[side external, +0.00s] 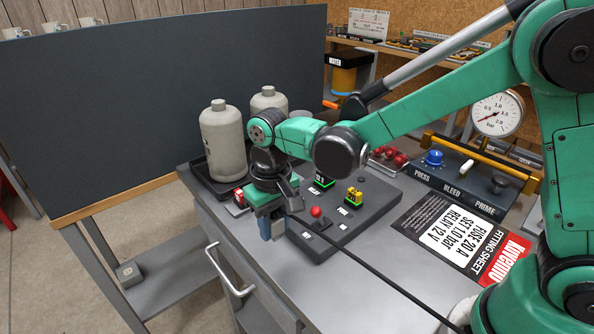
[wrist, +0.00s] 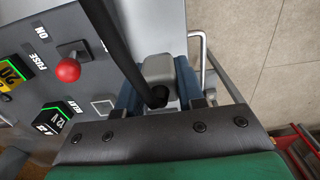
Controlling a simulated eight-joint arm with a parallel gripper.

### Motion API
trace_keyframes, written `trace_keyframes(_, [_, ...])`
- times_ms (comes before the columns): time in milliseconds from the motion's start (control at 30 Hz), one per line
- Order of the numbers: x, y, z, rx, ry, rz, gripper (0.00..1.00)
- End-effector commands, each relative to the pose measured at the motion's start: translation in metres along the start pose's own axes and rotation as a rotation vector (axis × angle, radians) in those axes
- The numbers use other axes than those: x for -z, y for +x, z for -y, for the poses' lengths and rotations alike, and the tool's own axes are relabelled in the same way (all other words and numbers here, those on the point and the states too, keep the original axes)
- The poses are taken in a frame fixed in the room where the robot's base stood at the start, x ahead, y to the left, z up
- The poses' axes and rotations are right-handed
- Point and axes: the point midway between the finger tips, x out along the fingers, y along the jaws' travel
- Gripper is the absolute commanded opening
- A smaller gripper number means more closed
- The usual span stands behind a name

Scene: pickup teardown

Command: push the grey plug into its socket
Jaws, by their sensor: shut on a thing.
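My gripper (side external: 271,228) points down at the left front edge of a dark panel block (side external: 350,228). In the wrist view its two blue fingers (wrist: 158,80) are shut on the grey plug (wrist: 158,68), one on each side. A thick black cable (wrist: 112,40) leads from the plug; in the side view the cable (side external: 375,273) runs down to the right across the bench. The plug is mostly hidden by my gripper in the side view. I cannot make out the socket in either view, nor tell whether the plug touches it.
The panel block carries a red knob (side external: 316,211), a yellow fuse (side external: 354,195) and a green-topped relay (side external: 324,181). Grey bottles (side external: 222,140) stand in a tray behind my gripper. A fitting sheet (side external: 462,238) lies to the right. A drawer handle (side external: 228,272) projects in front.

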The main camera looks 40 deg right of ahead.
Motion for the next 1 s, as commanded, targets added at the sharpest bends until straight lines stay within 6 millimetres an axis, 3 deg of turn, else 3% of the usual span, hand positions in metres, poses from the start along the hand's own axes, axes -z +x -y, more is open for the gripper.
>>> trace_keyframes(200, [0.0, -0.012, 0.0, 0.0, 0.0, 0.0, 0.0])
trace_keyframes(567, [0.006, -0.015, -0.006, 0.0, 0.003, 0.0, 0.0])
trace_keyframes(800, [0.045, -0.044, -0.059, -0.001, 0.008, 0.0, 0.0])
trace_keyframes(1000, [0.059, -0.057, -0.089, -0.001, 0.002, 0.0, 0.0])
